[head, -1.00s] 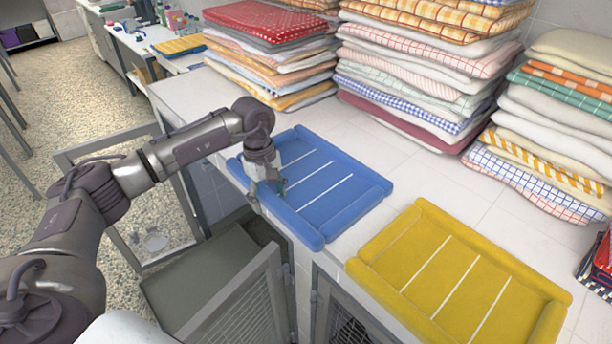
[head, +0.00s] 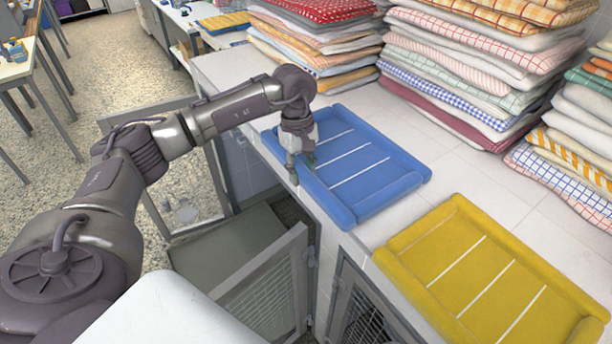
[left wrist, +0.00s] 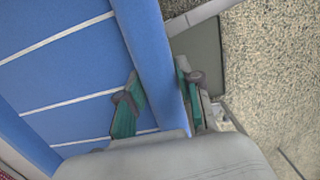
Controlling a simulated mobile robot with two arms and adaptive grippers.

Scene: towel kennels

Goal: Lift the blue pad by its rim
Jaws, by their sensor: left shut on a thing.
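The blue pad (head: 352,158) with white stripes and a raised padded rim lies on the white counter, its near edge along the counter's front. My left gripper (head: 301,166) points down at the pad's near rim. In the left wrist view the two green-lined fingers of the left gripper (left wrist: 160,105) stand on either side of the blue rim (left wrist: 158,60), shut on it. The pad looks flat on the counter. My right gripper is not in view.
A yellow pad (head: 490,275) lies to the right of the blue one. Stacks of folded towels (head: 470,70) stand behind. Below the counter's front, an open mesh kennel door (head: 265,290) sticks out. A counter strip between the pads is clear.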

